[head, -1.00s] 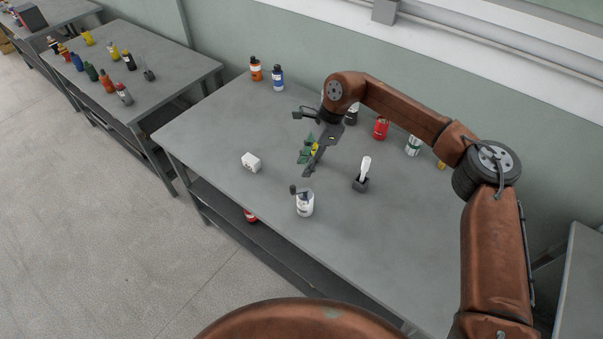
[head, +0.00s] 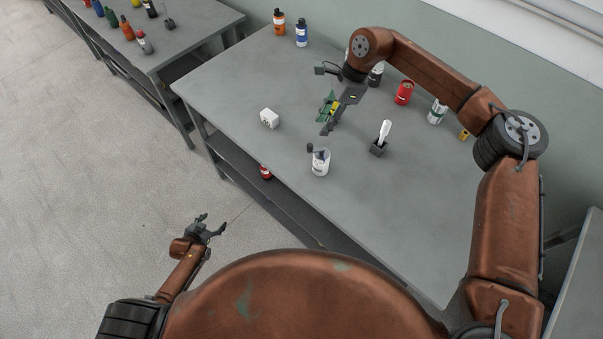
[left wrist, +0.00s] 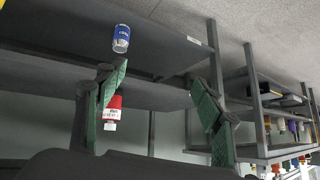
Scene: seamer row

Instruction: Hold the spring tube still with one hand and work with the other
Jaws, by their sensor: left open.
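I cannot pick out the spring tube for certain. A white can-like container (head: 320,166) with a dark piece at its top stands near the table's front edge. A white stick-like piece (head: 385,130) stands upright in a small dark holder (head: 378,149) to its right. My right gripper (head: 328,107) hangs over the middle of the table, behind the container, with green finger parts beside something yellow; whether it holds anything is unclear. My left gripper (head: 209,226) is open and empty off the table's front, over the floor; its green-padded fingers (left wrist: 160,100) are spread in the left wrist view.
A white block (head: 269,118) lies left of the container. Orange (head: 279,22) and blue (head: 301,33) bottles stand at the back left, a red can (head: 404,93) and green-white can (head: 437,112) at the back right. A red can (head: 265,172) is on the lower shelf.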

